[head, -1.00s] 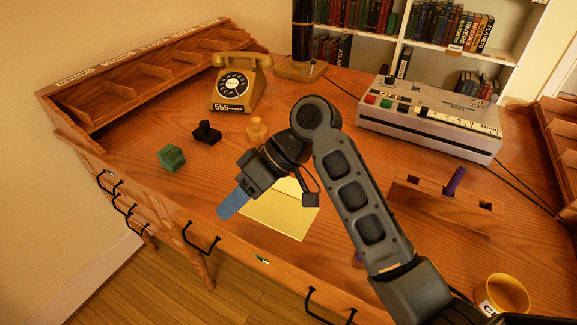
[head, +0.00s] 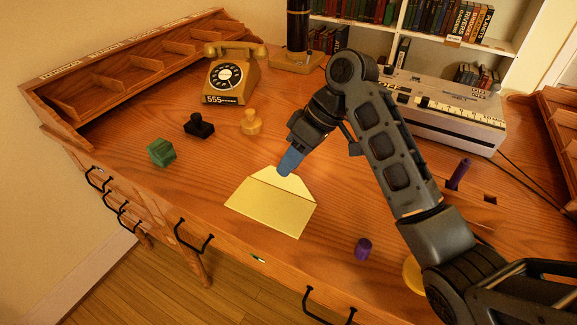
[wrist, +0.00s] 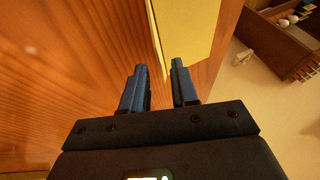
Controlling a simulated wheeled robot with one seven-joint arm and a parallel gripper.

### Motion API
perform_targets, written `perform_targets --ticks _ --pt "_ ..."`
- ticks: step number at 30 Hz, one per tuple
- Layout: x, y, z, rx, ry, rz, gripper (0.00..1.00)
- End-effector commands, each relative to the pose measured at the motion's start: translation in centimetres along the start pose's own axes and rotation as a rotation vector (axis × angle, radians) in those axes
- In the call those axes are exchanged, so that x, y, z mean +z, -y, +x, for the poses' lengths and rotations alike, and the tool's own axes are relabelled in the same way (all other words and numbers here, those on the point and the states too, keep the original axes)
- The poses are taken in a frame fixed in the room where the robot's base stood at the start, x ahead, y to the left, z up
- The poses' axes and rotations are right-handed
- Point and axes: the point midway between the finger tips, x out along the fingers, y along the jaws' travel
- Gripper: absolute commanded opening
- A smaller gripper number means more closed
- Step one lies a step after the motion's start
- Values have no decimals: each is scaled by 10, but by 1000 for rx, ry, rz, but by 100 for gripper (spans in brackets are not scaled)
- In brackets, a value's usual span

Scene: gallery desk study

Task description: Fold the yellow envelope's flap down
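The yellow envelope (head: 270,209) lies flat on the wooden desk near its front edge. Its pointed flap (head: 293,185) is open and extends toward the back of the desk. My gripper (head: 286,165) points down at the flap's far edge, its blue fingers covering part of the tip. In the wrist view, the two fingers of my gripper (wrist: 158,66) stand apart, with the envelope (wrist: 188,35) just beyond them and its edge reaching toward the gap. I cannot tell whether a finger touches the paper.
A green block (head: 161,152), black stamp (head: 199,125), yellow stamp (head: 251,121) and telephone (head: 231,76) stand to the left and behind. A purple cylinder (head: 363,249) stands right of the envelope. A grey machine (head: 440,115) is at the back right. The desk left of the envelope is clear.

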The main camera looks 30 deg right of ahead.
Motion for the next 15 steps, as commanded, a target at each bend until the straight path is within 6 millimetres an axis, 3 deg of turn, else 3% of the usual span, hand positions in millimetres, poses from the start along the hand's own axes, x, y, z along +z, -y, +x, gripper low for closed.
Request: perform_targets --ticks 4,13,15 --pt "0 0 11 1 0 1 29" --pt "0 0 14 1 -1 0 29" --pt "0 0 14 1 -1 0 23"
